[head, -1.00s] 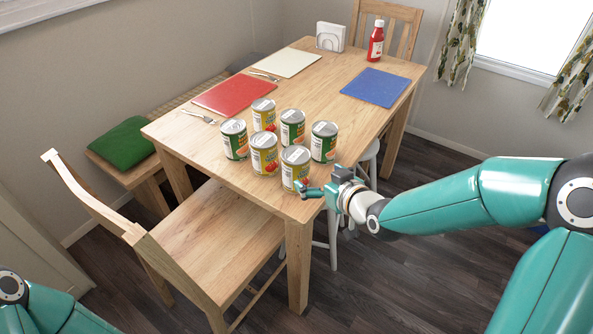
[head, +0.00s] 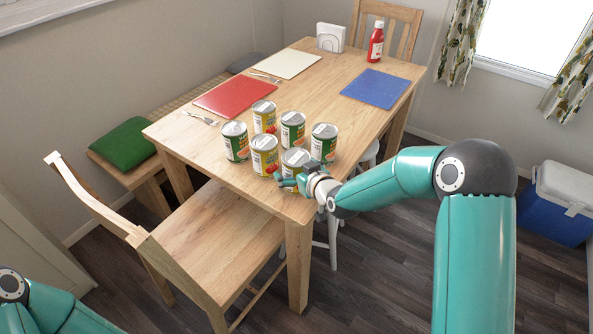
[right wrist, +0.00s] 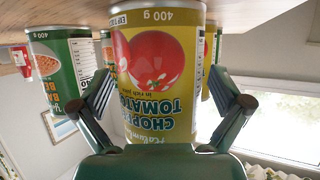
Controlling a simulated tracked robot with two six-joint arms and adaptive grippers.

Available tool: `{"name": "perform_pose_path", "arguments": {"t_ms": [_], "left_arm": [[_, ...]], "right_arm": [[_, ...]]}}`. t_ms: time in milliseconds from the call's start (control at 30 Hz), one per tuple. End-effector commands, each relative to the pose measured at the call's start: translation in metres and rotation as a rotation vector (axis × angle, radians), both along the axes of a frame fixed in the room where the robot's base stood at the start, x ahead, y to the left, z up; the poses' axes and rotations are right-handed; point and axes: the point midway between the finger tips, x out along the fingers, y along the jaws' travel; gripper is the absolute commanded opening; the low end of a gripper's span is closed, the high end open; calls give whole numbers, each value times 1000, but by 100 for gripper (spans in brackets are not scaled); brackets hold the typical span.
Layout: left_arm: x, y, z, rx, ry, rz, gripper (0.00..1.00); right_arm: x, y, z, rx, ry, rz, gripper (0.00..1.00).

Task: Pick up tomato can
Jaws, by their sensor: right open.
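Several cans stand upright in a cluster on the wooden table, some with yellow tomato labels and some with green labels. The nearest tomato can (head: 294,160) is partly hidden behind my right gripper (head: 288,182) in the head view. In the right wrist view, which is upside down, this tomato can (right wrist: 160,75) reads "chopped tomatoes" and sits between the two fingers of my open right gripper (right wrist: 160,110). A gap shows beside the left finger; contact on the right side is unclear. Other tomato cans (head: 264,156) (head: 264,115) stand behind it. My left gripper is out of view.
Green-labelled cans (head: 324,144) (head: 292,130) (head: 235,142) stand close around it. The table (head: 330,85) also bears a red mat (head: 234,95), a blue mat (head: 375,88) and a ketchup bottle (head: 376,42). A wooden chair (head: 215,235) stands at the near left.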

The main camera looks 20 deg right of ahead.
Motion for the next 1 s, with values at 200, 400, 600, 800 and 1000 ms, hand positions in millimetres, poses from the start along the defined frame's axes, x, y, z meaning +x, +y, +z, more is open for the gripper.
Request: {"name": "perform_pose_path", "arguments": {"t_ms": [200, 400, 600, 800, 1000], "left_arm": [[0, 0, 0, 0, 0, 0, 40], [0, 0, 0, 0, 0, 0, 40], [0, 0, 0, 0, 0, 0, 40], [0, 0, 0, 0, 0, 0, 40], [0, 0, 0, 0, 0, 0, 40]], "right_arm": [[1, 0, 0, 0, -1, 0, 100], [1, 0, 0, 0, -1, -1, 67], [0, -1, 0, 0, 0, -1, 33], [1, -1, 2, 0, -5, -2, 18], [1, -1, 4, 0, -5, -2, 18]]}}
